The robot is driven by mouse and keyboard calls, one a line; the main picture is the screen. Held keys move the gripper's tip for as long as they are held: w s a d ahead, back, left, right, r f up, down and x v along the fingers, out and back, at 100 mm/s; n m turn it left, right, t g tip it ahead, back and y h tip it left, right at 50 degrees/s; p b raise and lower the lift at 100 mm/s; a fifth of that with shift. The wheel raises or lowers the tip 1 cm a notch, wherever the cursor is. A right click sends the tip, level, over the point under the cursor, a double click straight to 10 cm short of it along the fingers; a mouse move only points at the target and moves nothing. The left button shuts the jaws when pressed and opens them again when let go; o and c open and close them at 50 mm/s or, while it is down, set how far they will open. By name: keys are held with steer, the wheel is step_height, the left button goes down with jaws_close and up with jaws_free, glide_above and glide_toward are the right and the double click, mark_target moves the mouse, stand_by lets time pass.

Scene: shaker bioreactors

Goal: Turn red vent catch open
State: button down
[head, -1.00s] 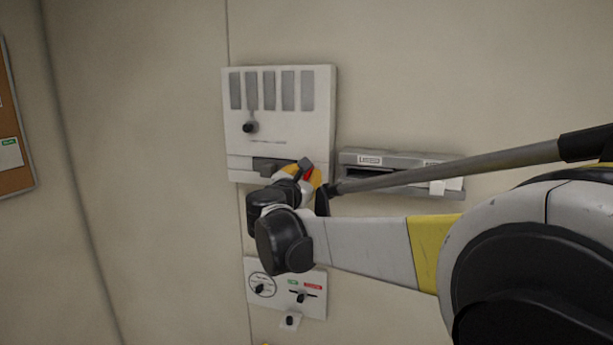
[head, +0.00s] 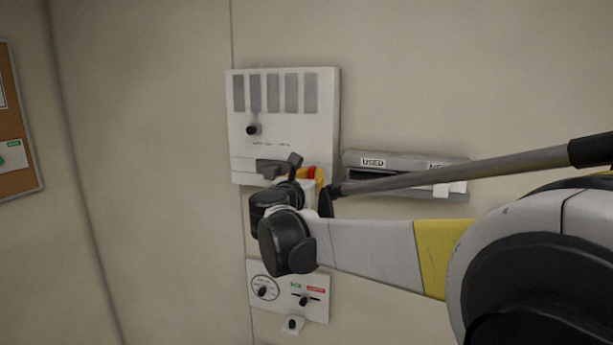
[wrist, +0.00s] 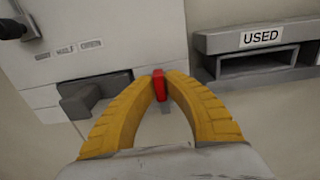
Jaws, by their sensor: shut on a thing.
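The red vent catch (wrist: 159,86) sits on the lower right part of a white wall panel (head: 290,125). In the wrist view, my gripper (wrist: 160,85) has its two yellow fingers closed on the catch from both sides. The catch stands nearly upright between the fingertips, with a short grey piece below it. In the head view, a bit of the red catch (head: 312,171) shows behind my wrist, beside a yellow finger. Most of my gripper is hidden there by my own arm.
A dark grey handle (wrist: 92,99) juts out left of the catch. A grey holder labelled USED (wrist: 260,45) is fixed to the wall at right. A small panel with a dial and slider (head: 288,290) is below.

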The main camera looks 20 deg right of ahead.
steer(key=c, duration=1.5)
jaws_free()
steer(key=shift+o, duration=0.2)
steer(key=v, duration=1.2)
